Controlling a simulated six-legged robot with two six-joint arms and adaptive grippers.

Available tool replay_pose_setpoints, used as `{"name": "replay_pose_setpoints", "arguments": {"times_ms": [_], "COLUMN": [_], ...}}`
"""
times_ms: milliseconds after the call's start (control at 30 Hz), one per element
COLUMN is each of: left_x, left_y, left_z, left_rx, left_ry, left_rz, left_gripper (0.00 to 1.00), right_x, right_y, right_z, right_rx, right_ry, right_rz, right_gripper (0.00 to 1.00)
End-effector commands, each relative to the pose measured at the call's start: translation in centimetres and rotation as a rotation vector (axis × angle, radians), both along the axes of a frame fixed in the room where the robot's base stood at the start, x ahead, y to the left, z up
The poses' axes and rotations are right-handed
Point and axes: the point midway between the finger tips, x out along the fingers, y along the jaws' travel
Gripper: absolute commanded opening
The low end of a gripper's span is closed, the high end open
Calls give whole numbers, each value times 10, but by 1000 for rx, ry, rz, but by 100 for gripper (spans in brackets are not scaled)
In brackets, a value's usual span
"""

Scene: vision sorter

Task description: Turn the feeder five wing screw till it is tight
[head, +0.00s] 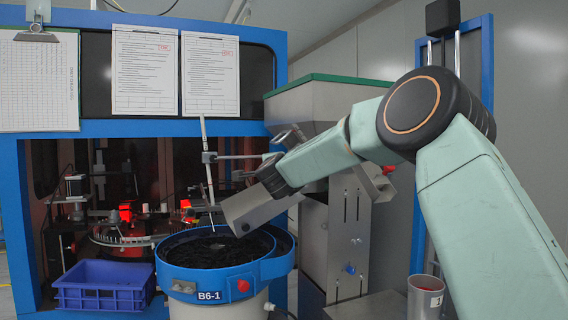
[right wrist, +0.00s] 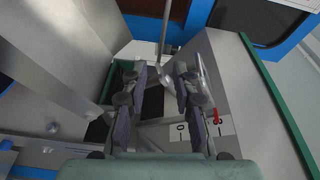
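My right gripper (head: 272,160) is at the steel hopper's left side, above and behind the bowl feeder (head: 228,277) marked "B6-1". In the right wrist view its two fingers (right wrist: 158,100) are apart, with nothing visibly gripped between them. I cannot make out a wing screw for certain in either view. A small blue knob (head: 350,268) shows on the hopper stand, well below the gripper. A red part (right wrist: 216,117) shows beside the right finger in the right wrist view. My left gripper is not in view.
The green-rimmed hopper (head: 318,98) stands close behind my right arm. A thin upright rod (head: 207,165) with a cross-arm is just left of the gripper.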

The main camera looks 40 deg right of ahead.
Motion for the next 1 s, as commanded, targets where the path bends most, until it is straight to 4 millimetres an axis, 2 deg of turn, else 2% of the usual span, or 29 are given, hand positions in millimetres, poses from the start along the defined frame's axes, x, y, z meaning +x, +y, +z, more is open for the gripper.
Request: {"name": "replay_pose_setpoints", "arguments": {"times_ms": [200, 500, 667, 1000], "left_x": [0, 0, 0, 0], "left_y": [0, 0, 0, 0], "left_z": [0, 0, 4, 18], "left_rx": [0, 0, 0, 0], "left_ry": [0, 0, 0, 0], "left_rz": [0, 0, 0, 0], "left_gripper": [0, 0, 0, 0], "right_x": [-11, -17, -9, 19], "right_y": [-13, -21, -28, -56], "right_z": [7, 7, 7, 8], "right_rx": [-255, -436, -441, -439], "right_ry": [209, 373, 379, 377], "right_rz": [-107, -144, -143, -143], "right_gripper": [28, 28, 28, 28]}}
